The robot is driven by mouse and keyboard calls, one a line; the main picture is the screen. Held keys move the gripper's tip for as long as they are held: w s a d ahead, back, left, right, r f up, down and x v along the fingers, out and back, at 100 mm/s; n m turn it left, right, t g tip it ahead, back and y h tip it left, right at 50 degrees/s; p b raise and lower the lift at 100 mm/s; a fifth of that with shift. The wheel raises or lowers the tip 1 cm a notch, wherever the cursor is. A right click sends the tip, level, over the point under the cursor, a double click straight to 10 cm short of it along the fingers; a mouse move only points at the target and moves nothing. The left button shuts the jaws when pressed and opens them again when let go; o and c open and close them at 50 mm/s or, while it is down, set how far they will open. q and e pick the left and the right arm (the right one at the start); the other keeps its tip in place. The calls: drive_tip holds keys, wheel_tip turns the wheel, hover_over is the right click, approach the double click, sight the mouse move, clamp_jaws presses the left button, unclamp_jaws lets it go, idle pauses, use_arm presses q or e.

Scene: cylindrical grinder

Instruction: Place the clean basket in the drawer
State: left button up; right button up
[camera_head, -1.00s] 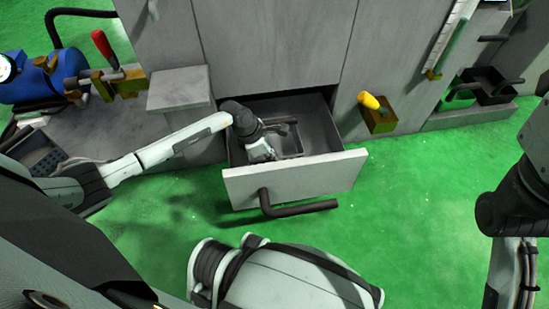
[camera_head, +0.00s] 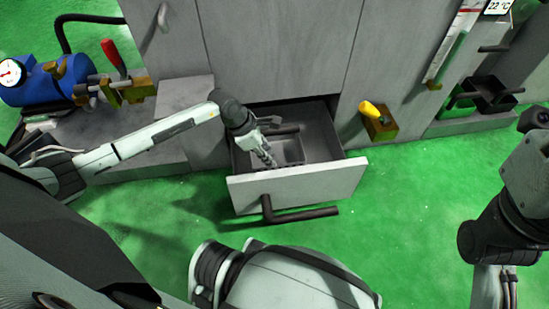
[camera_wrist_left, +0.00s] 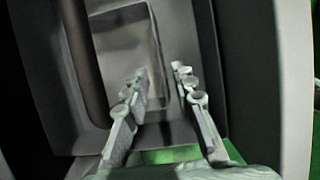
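A grey basket (camera_head: 291,151) with a dark bar handle (camera_head: 286,129) sits inside the open drawer (camera_head: 300,187) of the grey machine. The basket's inside looks empty in the left wrist view (camera_wrist_left: 125,45). My left gripper (camera_head: 270,162) points down over the left part of the drawer, close to the basket. Whether a finger touches the basket cannot be told. My right arm shows at the right edge of the head view, but its gripper does not.
A dark tray (camera_head: 489,94) with a bar handle stands on a ledge at the right. A yellow-handled tool (camera_head: 371,112) sits in a block beside the drawer. A blue tank (camera_head: 48,82) and red-handled valve (camera_head: 112,55) are at the left.

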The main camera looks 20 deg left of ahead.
use_arm(q)
drive_tip(key=shift+p+v, duration=0.45)
drive_tip(key=shift+v, duration=1.9)
